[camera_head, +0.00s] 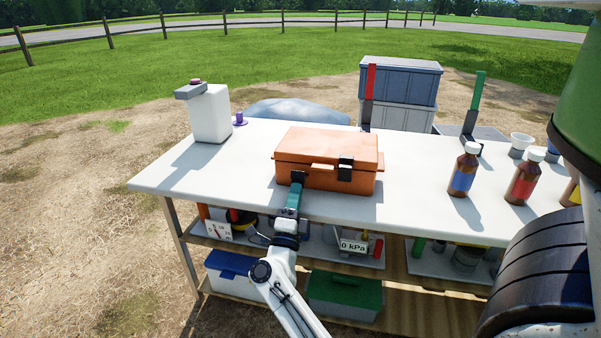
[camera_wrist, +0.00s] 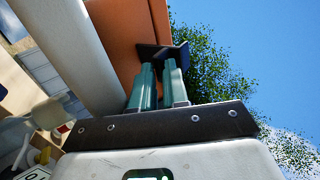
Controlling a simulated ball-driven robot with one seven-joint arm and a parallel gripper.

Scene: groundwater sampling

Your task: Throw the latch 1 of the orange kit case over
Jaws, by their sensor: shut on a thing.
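The orange kit case (camera_head: 325,145) stands on the white table with its lid down. A dark latch (camera_head: 298,176) is at the left of its front face, and another dark latch (camera_head: 345,169) is to the right of the handle. My gripper (camera_head: 295,190) reaches up over the table's front edge to the left latch. In the wrist view, my gripper's teal fingers (camera_wrist: 160,72) are closed on the dark latch (camera_wrist: 163,52), beside the case's orange wall (camera_wrist: 130,35). The fingers hide part of this latch. I cannot read which latch is numbered 1.
The white table (camera_head: 400,200) has free room around the case. A white jug (camera_head: 210,115) stands at left, and brown bottles (camera_head: 464,170) stand at right. A shelf below the table (camera_head: 425,290) holds instruments and bins close to my arm.

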